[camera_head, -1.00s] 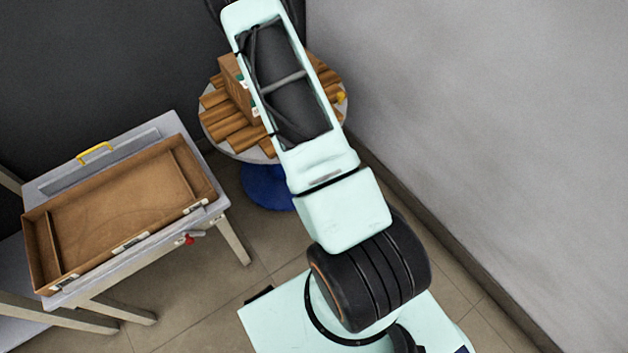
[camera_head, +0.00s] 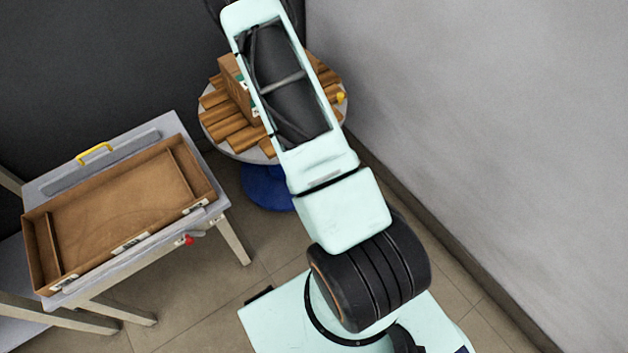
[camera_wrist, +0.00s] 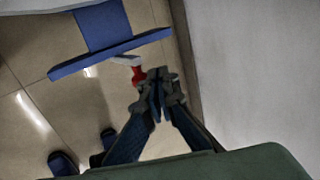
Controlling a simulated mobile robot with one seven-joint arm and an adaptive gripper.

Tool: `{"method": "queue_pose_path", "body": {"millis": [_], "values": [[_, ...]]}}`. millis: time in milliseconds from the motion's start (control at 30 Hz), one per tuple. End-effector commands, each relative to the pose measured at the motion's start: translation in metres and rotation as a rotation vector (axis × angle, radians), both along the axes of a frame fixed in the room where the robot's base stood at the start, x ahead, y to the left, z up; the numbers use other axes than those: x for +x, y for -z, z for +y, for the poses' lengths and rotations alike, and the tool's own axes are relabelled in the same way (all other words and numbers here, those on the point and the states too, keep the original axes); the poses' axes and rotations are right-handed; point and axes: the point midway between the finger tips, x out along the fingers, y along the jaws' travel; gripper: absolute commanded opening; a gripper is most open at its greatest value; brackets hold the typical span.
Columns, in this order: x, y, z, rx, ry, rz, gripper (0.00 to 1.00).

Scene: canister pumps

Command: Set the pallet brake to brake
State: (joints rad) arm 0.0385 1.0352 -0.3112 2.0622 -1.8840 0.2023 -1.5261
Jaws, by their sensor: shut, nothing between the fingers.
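In the wrist view a small white lever with a red end (camera_wrist: 137,73) sits beside a blue bar (camera_wrist: 97,58); it looks like the pallet brake, but its marking is not readable. My gripper (camera_wrist: 160,84) is shut and empty, its dark fingertips just right of the red end. I cannot tell whether they touch it. In the head view the round pallet (camera_head: 262,156) carries wooden slats and stands on a blue base (camera_head: 267,188). My arm covers much of it, and the gripper is hidden there.
A grey table (camera_head: 172,126) at left holds a shallow brown tray (camera_head: 188,168). A red knob (camera_head: 187,240) is on its front edge and a yellow handle (camera_head: 95,151) at its back. A grey wall (camera_head: 480,130) stands close on the right. Tiled floor (camera_head: 200,290) is clear between.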

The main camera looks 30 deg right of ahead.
Motion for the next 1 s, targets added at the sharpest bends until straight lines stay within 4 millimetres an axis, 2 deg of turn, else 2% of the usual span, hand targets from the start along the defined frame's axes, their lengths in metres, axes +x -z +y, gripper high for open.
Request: {"method": "queue_pose_path", "body": {"millis": [433,833,1000], "values": [[0.000,-0.016,0.000,0.000,0.001,0.000,0.00],[0.000,-0.017,0.001,0.000,0.000,0.000,0.00],[0.000,-0.029,0.007,0.000,0.000,0.000,0.00]]}}
